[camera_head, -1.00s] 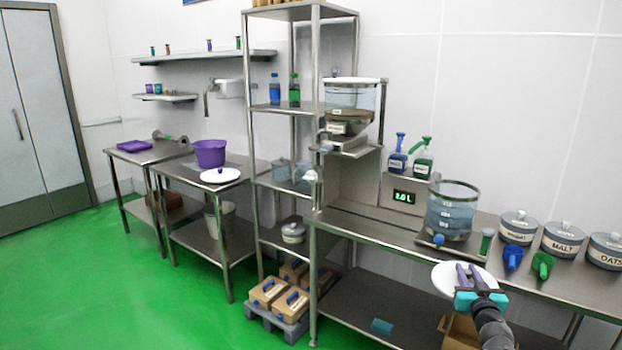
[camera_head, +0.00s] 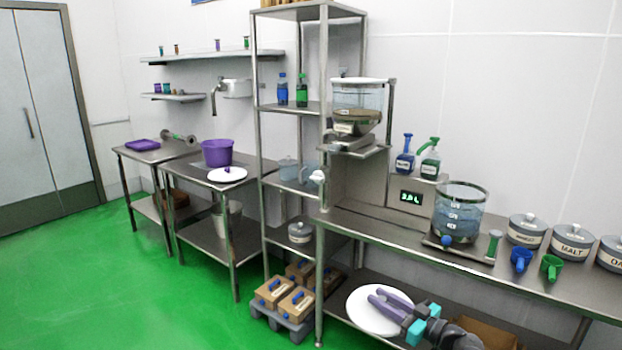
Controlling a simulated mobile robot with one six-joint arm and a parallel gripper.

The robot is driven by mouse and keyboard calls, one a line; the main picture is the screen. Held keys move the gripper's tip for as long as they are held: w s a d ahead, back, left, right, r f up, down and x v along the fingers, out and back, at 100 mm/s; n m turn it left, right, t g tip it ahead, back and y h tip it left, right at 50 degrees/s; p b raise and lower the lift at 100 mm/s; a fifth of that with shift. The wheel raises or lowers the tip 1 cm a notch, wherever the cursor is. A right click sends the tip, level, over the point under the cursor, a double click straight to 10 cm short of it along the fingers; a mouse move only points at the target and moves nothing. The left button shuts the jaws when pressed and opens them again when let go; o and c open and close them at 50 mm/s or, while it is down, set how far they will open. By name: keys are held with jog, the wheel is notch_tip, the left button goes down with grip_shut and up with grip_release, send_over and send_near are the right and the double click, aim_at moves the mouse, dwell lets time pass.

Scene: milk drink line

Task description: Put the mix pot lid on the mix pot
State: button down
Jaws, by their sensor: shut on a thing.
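The mix pot appears to be the clear, graduated container (camera_head: 460,217) with a blue tap, open at the top on the right steel bench. My gripper (camera_head: 374,295) is shut on a white round lid (camera_head: 362,314), which I take to be the mix pot lid. The grip point itself is hidden by the fingers. The lid is held clear in front of the right bench, lower than the benchtop and to the left of the clear pot. The lid and the pot are well apart.
A steel rack (camera_head: 290,110) stands left of the right bench (camera_head: 400,225). Several grey canisters (camera_head: 571,242) and two scoops stand right of the pot. A purple bucket (camera_head: 217,153) and another white lid (camera_head: 228,175) are on the middle bench. Green floor (camera_head: 120,270) is open at left.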

aim_at(373, 317)
jog(key=s+a+n+g+y, duration=0.1)
jog(key=s+a+f+n+g+y, duration=0.1)
jog(key=s, duration=0.1)
jog(key=shift+a, duration=0.3)
jog(key=shift+s+a+g+y, duration=0.25)
jog(key=shift+s+g+y, duration=0.05)
jog(key=shift+s+g, duration=0.1)
